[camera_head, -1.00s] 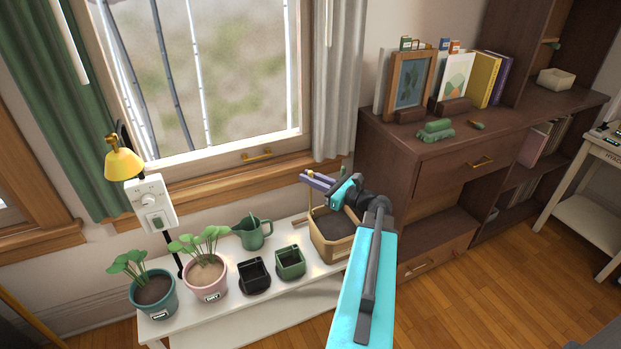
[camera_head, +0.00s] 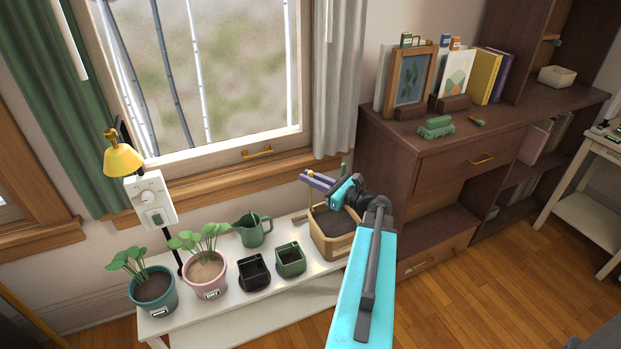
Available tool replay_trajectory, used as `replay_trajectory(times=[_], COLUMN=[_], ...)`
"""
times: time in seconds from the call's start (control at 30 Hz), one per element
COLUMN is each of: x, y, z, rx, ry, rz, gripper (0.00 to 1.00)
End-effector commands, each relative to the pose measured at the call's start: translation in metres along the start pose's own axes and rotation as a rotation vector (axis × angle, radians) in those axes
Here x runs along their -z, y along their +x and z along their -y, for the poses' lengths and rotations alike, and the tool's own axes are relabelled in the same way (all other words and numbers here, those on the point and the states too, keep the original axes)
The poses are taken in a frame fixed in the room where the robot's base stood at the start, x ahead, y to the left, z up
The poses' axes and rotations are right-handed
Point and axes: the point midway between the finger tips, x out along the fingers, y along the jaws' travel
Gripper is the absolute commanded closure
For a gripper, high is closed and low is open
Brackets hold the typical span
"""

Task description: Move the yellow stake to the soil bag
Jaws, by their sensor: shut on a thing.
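My gripper (camera_head: 313,181), with purple fingers, is above the left rear side of the soil bag (camera_head: 337,247), a tan open-topped container of dark soil on the white bench. My wrist and arm hide the right part of the bag.
The white bench (camera_head: 215,315) also holds two potted plants (camera_head: 152,290) (camera_head: 206,275), a black pot (camera_head: 253,273), a green pot (camera_head: 290,260) and a green watering can (camera_head: 252,231). A lamp (camera_head: 124,158) stands behind. A brown cabinet (camera_head: 440,165) is close on the right.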

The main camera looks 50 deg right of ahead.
Motion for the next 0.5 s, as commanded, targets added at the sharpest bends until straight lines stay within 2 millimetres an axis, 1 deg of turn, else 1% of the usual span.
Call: replay_trajectory(times=[0.4,0.43,0.5], x=[0.0058,0.0053,0.0052], y=[0.0003,0.0003,0.0003], z=[-0.0002,-0.0002,-0.0002], rx=[-0.001,-0.001,-0.001], ry=[0.0,0.0,0.0], rz=[0.001,0.001,0.001], gripper=[1.0,0.83,0.71])
